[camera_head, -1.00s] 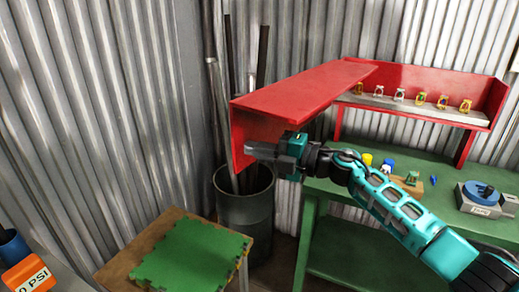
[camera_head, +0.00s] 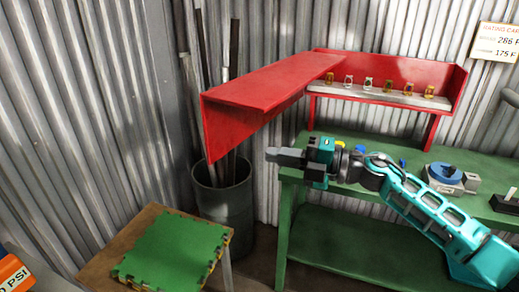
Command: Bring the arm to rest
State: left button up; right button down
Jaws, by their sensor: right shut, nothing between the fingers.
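My right arm (camera_head: 428,202) is teal and comes in from the lower right. Its gripper (camera_head: 274,156) is shut and empty, pointing left in mid-air. In the picture it lies across the left end of the green bench, below the red shelf (camera_head: 270,84). I cannot tell its exact height above the bench. It hides part of the small things behind it. My left gripper is not in view.
A green workbench (camera_head: 340,237) carries a blue-topped device (camera_head: 446,174) at right. Several small fittings stand on the shelf's pale ledge. A dark bin (camera_head: 225,206) holds long rods. A green mat (camera_head: 172,250) lies on a wooden table. A corrugated wall stands behind.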

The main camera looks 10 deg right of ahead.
jog(key=s+d+f+m+t+h, duration=0.2)
jog(key=s+d+f+m+h, duration=0.2)
jog(key=s+f+m+h, duration=0.3)
jog(key=s+d+f+m+t+h, duration=0.1)
jog(key=s+d+f+m+h, duration=0.2)
jog(key=s+f+m, duration=1.4)
notch_tip(320, 180, down, 6)
jog(key=m+h, duration=0.4)
jog(key=shift+s+d+f+m+t+h, duration=0.15)
jog(key=shift+s+d+m+t+h, duration=0.15)
jog(key=shift+d+m+t, duration=0.1)
